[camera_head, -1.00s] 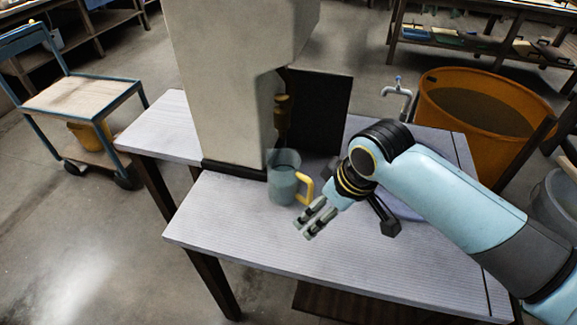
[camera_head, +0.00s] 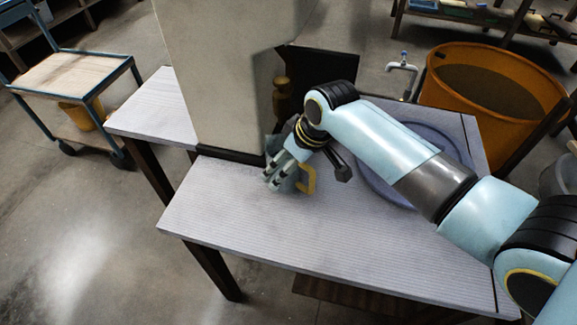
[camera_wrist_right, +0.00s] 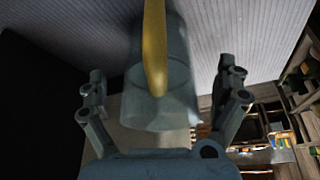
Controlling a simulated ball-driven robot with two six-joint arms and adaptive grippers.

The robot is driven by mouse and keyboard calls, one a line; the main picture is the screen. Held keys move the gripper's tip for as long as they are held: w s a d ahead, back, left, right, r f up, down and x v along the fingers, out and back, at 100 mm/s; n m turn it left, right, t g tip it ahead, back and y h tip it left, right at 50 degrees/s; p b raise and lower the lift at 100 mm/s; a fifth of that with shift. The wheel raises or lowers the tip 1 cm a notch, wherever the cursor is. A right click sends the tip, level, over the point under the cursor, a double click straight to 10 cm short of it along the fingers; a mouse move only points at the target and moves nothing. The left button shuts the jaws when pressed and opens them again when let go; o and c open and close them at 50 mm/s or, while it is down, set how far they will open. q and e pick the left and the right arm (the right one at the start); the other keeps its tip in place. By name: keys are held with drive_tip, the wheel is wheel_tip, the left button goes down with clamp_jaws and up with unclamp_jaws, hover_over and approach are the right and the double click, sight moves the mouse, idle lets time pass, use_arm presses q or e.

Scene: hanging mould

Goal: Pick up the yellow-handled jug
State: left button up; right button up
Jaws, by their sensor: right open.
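The grey-blue jug with a yellow handle (camera_head: 308,178) stands on the table against the pale block, mostly hidden behind my right gripper (camera_head: 277,179) in the head view. In the right wrist view the jug body (camera_wrist_right: 163,85) and its yellow handle (camera_wrist_right: 154,50) lie between the two fingers of my right gripper (camera_wrist_right: 162,85). The fingers are spread apart, one on each side of the jug. I see gaps between the fingers and the jug there. My left gripper is not in view.
The tall pale block (camera_head: 230,75) stands right behind the jug. A blue-grey round basin (camera_head: 385,190) and a tap (camera_head: 402,68) are on the right, with an orange tub (camera_head: 490,75) beyond. The front of the table (camera_head: 230,225) is clear.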

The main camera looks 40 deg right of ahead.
drive_tip(key=shift+w+f, duration=0.25)
drive_tip(key=shift+f, duration=0.4)
drive_tip(key=shift+r, duration=0.1)
drive_tip(key=c, duration=1.7)
